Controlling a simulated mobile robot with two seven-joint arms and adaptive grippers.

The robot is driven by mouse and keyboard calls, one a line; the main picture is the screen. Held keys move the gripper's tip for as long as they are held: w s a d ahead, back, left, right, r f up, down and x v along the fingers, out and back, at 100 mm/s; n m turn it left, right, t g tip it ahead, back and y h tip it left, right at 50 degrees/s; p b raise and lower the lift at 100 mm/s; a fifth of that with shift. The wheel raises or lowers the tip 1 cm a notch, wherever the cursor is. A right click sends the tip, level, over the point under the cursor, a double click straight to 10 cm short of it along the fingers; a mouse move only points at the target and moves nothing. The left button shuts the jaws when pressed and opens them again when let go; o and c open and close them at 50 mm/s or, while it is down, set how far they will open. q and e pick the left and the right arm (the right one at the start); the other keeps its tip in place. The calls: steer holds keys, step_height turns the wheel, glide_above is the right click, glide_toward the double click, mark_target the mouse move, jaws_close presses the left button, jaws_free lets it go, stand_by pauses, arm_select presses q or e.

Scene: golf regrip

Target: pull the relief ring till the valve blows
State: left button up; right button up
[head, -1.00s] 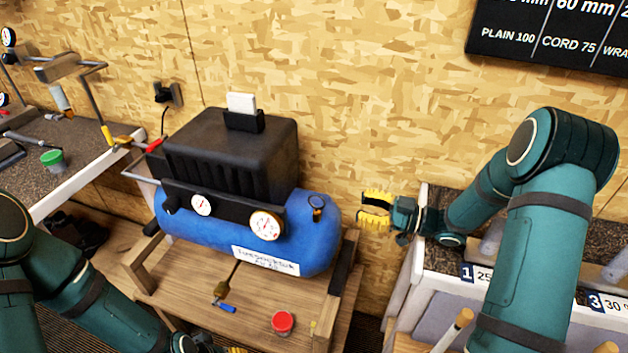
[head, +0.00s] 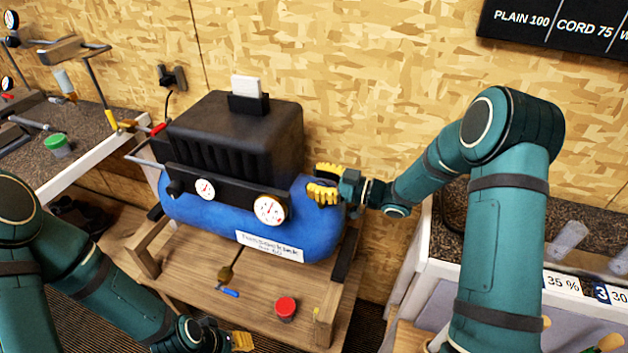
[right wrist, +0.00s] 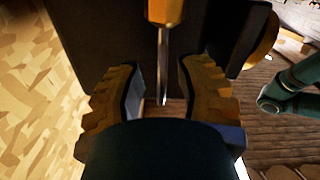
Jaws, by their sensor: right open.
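The blue compressor tank (head: 200,213) stands on a wooden stand. My right gripper (head: 322,182) is at the tank's right end with its yellow fingers apart, hiding the relief valve in the head view. In the right wrist view a brass valve body (right wrist: 165,10) is at the top, and a thin metal piece (right wrist: 162,65), perhaps the relief ring seen edge-on, reaches down between the open fingers of that gripper (right wrist: 158,95). No finger visibly touches it. My left gripper (head: 242,342) is low at the bottom edge, partly cut off; its opening is unclear.
Two gauges, one of them large (head: 269,209), sit on the tank's front. A red-lidded tin (head: 286,308) and a blue-handled valve (head: 229,291) are on the lower part of the stand (head: 185,272). A bench (head: 85,150) is at left. The wooden wall is close behind.

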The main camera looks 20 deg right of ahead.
steer(key=shift+w+a, duration=0.15)
steer(key=shift+a, duration=0.15)
steer(key=shift+c, duration=0.3)
jaws_close()
steer(key=shift+r, duration=0.1)
steer(key=shift+d+r, duration=0.1)
steer(key=shift+r, duration=0.6)
steer(key=shift+o, duration=0.3)
jaws_free()
steer(key=shift+f, duration=0.1)
